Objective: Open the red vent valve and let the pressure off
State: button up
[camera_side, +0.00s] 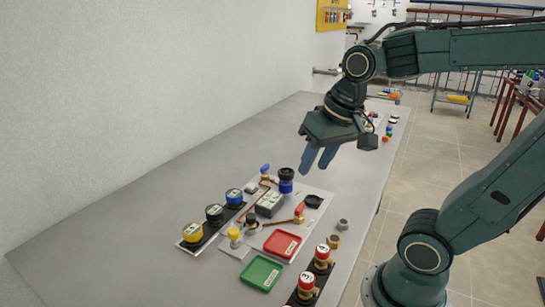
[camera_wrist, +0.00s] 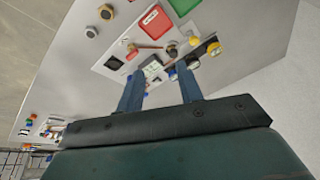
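The red vent valve (camera_side: 299,211) shows as a red handle at the end of a copper pipe on the light board. It also shows in the wrist view (camera_wrist: 131,47), upper left of centre. My gripper (camera_side: 315,167) is open and empty, in the air above and behind the board, apart from the valve. Its two blue fingers are spread in the wrist view (camera_wrist: 160,72). A grey box (camera_side: 270,204) with a light face sits mid-board, left of the red handle. A blue handle (camera_side: 265,168) stands at the board's back left.
Near the valve are a black square dish (camera_side: 313,201) and a black-and-blue cylinder (camera_side: 286,181). A red tray (camera_side: 283,244) and a green tray (camera_side: 262,273) lie in front. Red-capped jars (camera_side: 322,254) stand front right. The table's left is clear.

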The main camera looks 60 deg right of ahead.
jog(key=w+d+f+m+g, duration=0.2)
jog(key=w+d+f+m, duration=0.1)
jog(key=w+d+m, duration=0.3)
jog(key=m+g, duration=0.2)
jog(key=m, duration=0.5)
send_over(300, 206)
jog(key=shift+y, duration=0.3)
notch_tip(300, 206, down, 4)
jog(key=shift+d+f, duration=0.1)
jog(key=shift+d, duration=0.05)
jog(key=shift+f, duration=0.1)
jog(key=shift+f, duration=6.75)
jog(key=shift+c, duration=0.5)
grip_shut()
